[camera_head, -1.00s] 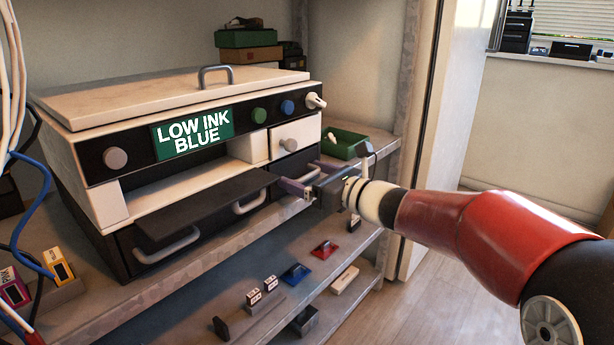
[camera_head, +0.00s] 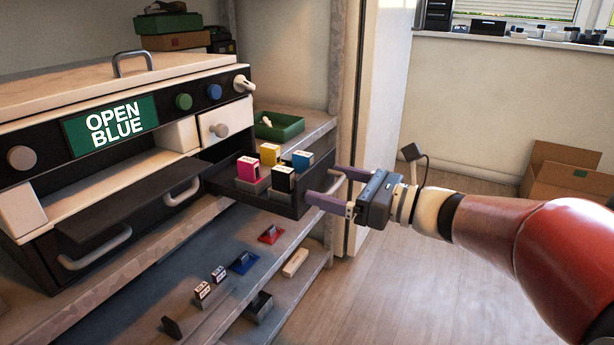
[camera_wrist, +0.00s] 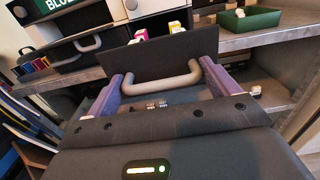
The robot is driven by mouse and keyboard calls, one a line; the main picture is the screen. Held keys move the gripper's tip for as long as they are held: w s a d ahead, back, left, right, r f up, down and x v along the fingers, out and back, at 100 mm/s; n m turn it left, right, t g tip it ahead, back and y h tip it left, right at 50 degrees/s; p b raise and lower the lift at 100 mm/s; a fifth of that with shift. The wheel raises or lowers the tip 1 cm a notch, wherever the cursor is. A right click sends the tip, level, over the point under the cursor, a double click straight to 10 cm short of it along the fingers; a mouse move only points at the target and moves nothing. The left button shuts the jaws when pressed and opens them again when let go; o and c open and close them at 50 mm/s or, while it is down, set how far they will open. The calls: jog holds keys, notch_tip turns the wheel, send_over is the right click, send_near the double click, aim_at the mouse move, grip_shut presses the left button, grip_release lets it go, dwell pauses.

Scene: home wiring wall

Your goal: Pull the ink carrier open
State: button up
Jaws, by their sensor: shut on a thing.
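The ink carrier (camera_head: 262,196) is a dark drawer pulled out from the right side of the printer (camera_head: 110,140). It holds a magenta cartridge (camera_head: 248,170), a yellow one (camera_head: 270,154), a black one (camera_head: 284,179) and a blue one (camera_head: 302,161). My gripper (camera_head: 326,190) is at the carrier's front, its purple fingers shut on the handle. In the wrist view the light bar handle (camera_wrist: 160,84) lies between the fingers against the dark front panel. The printer display (camera_head: 111,122) reads "OPEN BLUE".
A green tray (camera_head: 278,126) stands on the shelf behind the carrier. Several small items, including a red piece (camera_head: 271,234) and a blue piece (camera_head: 243,262), lie on the lower shelf. A shelf post and white panel (camera_head: 385,90) stand behind my gripper. The floor at right is open.

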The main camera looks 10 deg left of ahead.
jog(key=shift+v, duration=1.25)
jog(key=o, duration=1.2)
jog(key=v, duration=0.7)
jog(key=shift+s+d, duration=0.15)
jog(key=shift+d, duration=0.2)
